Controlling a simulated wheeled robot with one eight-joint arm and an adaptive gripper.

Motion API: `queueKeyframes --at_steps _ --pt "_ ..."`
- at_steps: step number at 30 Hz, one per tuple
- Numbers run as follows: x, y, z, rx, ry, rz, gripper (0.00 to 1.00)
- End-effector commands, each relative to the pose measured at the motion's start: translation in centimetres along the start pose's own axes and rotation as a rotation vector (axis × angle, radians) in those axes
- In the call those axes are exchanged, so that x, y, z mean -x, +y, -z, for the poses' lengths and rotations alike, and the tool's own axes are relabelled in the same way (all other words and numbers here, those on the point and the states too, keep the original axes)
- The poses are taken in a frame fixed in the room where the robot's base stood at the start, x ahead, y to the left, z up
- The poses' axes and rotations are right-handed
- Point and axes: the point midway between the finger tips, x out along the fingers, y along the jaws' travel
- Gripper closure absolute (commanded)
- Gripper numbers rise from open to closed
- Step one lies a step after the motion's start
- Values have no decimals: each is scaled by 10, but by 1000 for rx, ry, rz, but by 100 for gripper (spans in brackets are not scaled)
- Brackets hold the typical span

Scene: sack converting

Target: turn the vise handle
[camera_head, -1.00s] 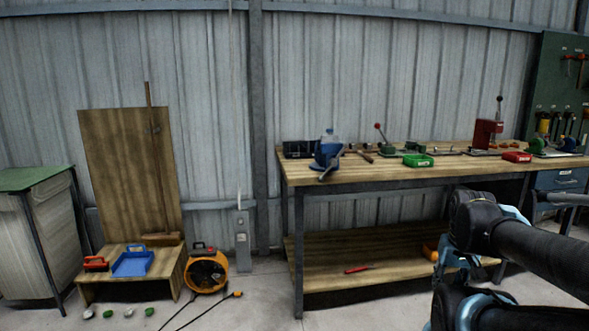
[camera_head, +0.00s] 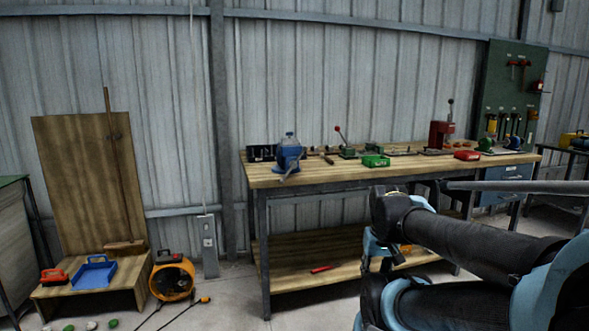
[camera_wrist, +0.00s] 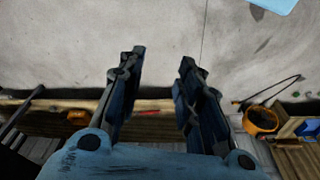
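The blue vise (camera_head: 289,154) stands at the left front corner of the wooden workbench (camera_head: 330,172) in the head view. Its grey handle (camera_head: 292,170) slants down across its front. My gripper (camera_wrist: 160,80) shows in the wrist view with its two fingers apart and nothing between them. It points toward the concrete floor, with the workbench side lower in the picture. In the head view my arm is at the lower right, apart from the vise, and the fingers cannot be made out there.
A green bin (camera_head: 376,161), a red bin (camera_head: 467,155) and a red press (camera_head: 440,133) stand on the bench. An orange fan (camera_head: 172,279) with a cable and a low wooden step (camera_head: 130,283) are at the left. The floor before the bench looks mostly clear.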

Motion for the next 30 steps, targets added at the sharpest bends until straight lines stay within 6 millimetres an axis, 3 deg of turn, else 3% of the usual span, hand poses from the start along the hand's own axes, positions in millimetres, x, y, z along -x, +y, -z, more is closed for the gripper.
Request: queueKeyframes --at_steps 4,8,18,24,30 --pt "10 -6 3 4 32 25 68" --pt "25 -24 39 17 96 103 68" --pt "92 -87 187 18 382 384 68" --pt "134 -108 278 -25 558 519 68" --pt "172 -116 364 -99 724 623 68"
